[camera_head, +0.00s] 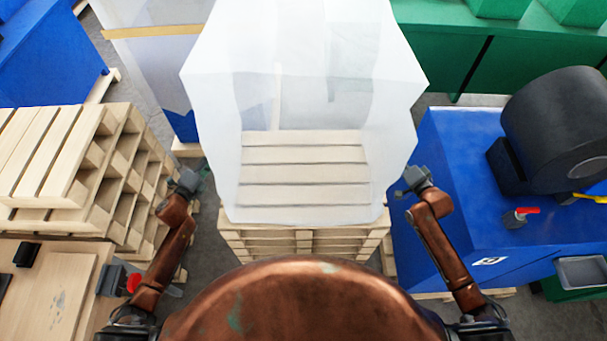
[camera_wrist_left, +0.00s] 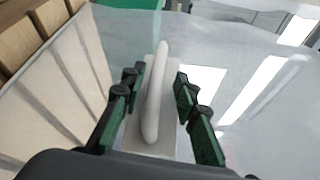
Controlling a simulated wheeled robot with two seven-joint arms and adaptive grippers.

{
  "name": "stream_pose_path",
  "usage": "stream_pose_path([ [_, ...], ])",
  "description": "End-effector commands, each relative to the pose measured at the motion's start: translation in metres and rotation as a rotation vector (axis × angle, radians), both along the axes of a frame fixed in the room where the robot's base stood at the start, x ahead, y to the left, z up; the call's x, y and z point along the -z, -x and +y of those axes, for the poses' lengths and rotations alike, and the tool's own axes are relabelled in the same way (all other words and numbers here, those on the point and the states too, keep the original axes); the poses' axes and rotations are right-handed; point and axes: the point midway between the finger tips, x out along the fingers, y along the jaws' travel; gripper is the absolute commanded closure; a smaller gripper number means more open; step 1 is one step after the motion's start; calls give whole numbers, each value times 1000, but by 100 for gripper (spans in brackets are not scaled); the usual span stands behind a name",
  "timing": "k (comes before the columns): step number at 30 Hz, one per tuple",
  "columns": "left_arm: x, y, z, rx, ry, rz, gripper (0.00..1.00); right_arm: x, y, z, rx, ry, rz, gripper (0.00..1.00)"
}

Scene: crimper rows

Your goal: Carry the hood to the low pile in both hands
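The hood (camera_head: 300,100) is a large, translucent white box shape in the middle of the head view, with a pile of pallets (camera_head: 303,238) showing through and below it. In the left wrist view a pale bar handle (camera_wrist_left: 154,95) stands on a light plate on the hood's wall. My left gripper (camera_head: 190,180) is at the hood's left side; in the wrist view its green-padded fingers (camera_wrist_left: 158,112) are spread on both sides of the handle, with gaps. My right gripper (camera_head: 411,182) is at the hood's right side; its fingers are too small to read.
A taller pallet stack (camera_head: 85,165) stands at the left, above a wooden bench (camera_head: 50,290). A blue machine (camera_head: 455,200) with a black drum (camera_head: 560,125) stands close at the right. Green cabinets (camera_head: 430,60) line the back right. Grey floor shows in narrow gaps.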

Motion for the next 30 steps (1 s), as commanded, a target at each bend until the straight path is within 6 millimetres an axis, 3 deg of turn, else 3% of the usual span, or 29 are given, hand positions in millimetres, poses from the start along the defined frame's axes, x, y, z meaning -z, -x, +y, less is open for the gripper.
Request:
stream_pose_path([
  [5, 0, 8, 4, 0, 0, 1, 72, 0, 0, 0, -1, 0, -1, 72],
  [21, -9, 99, 41, 0, 1, 1, 72, 0, 0, 0, -1, 0, -1, 72],
  [30, -11, 111, 47, 0, 0, 0, 72, -2, 12, -5, 1, 0, 1, 72],
])
